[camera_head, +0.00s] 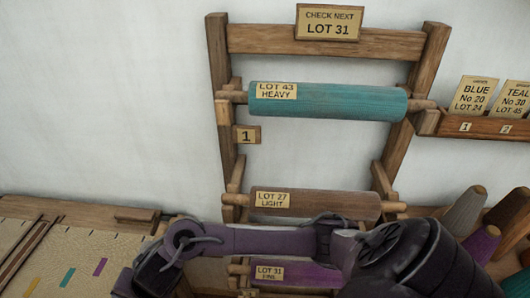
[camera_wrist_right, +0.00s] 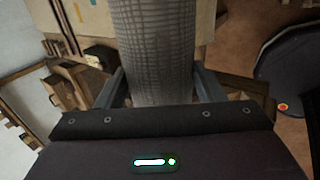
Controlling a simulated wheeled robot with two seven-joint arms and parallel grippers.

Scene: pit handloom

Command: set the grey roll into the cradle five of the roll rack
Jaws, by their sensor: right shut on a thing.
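The grey roll (camera_wrist_right: 153,40) fills the middle of the right wrist view, running away from the palm. My right gripper (camera_wrist_right: 160,84) is shut on it, with one finger on each side. The roll's far end is cut off by the frame. In the head view the wooden roll rack (camera_head: 312,40) stands against the wall. I cannot find the grey roll there, and my purple arm crosses in front of the rack's lower part. Cradle five is not visible; only a tag "1" (camera_head: 246,135) shows. My left gripper is not in view.
The rack bears a teal roll (camera_head: 330,103) on top, a brown roll (camera_head: 330,205) below it and a purple roll (camera_head: 290,274) partly behind my arm. A card shelf (camera_head: 480,125) and cones (camera_head: 464,212) are at right. Woven cloth (camera_head: 85,255) lies at lower left.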

